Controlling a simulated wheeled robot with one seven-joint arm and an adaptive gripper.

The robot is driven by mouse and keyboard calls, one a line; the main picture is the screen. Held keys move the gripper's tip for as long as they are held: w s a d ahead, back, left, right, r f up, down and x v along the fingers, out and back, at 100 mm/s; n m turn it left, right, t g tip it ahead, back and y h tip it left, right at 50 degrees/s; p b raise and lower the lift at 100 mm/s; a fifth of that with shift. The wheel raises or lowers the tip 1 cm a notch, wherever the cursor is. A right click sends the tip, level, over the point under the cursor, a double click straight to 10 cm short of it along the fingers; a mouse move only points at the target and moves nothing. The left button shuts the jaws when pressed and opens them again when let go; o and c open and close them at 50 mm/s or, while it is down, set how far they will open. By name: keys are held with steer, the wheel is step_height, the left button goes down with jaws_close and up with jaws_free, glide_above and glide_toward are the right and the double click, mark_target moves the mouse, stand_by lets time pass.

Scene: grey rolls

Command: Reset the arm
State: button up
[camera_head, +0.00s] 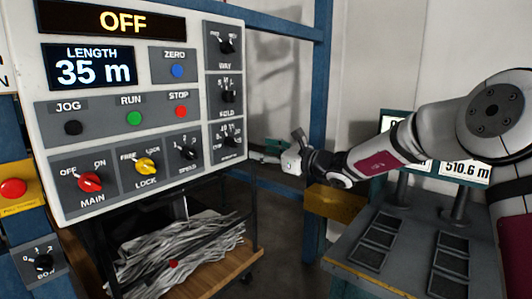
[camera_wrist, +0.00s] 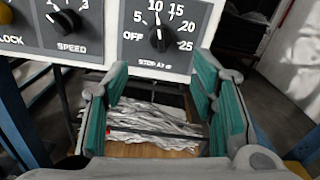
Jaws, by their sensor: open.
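My gripper (camera_head: 276,149) is out in front of me, just right of the control panel's lower right edge in the head view. In the wrist view my gripper (camera_wrist: 160,85) has its two teal-padded fingers spread wide with nothing between them. My arm (camera_head: 400,145) reaches in from the right, bent, with the wrist toward the panel. The control panel (camera_head: 150,100) reads "OFF" and "LENGTH 35 m". In the wrist view the "STOP AT" knob (camera_wrist: 160,38) is beyond the fingertips, and no contact shows.
A pile of grey strips (camera_head: 180,255) lies on a wooden shelf (camera_head: 240,262) below the panel. A blue post (camera_head: 318,120) stands close behind my gripper. A grey bench (camera_head: 400,250) with a "510.6 m" display (camera_head: 465,170) is under my arm. A red button (camera_head: 13,188) is at left.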

steer(key=s+a+r+n+g+h+p, duration=0.15)
steer(key=s+n+g+h, duration=0.4)
steer(key=s+n, duration=1.3)
steer(key=s+d+f+n+h+p, duration=0.1)
steer(key=s+d+h, duration=0.2)
steer(key=s+d, duration=0.4)
steer(key=s+d+f+n+g+h+p, duration=0.1)
steer(key=s+d+n+h, duration=0.1)
steer(key=s+d, duration=0.6)
steer(key=s+d+f+n+h+p, duration=0.1)
steer(key=s+d, duration=0.7)
steer(key=s, duration=1.1)
steer(key=n+h, duration=0.1)
steer(key=h, duration=0.1)
steer(key=shift+f+h, duration=0.2)
steer(key=shift+h, duration=0.15)
steer(key=shift+s, duration=0.1)
steer(key=shift+c, duration=0.6)
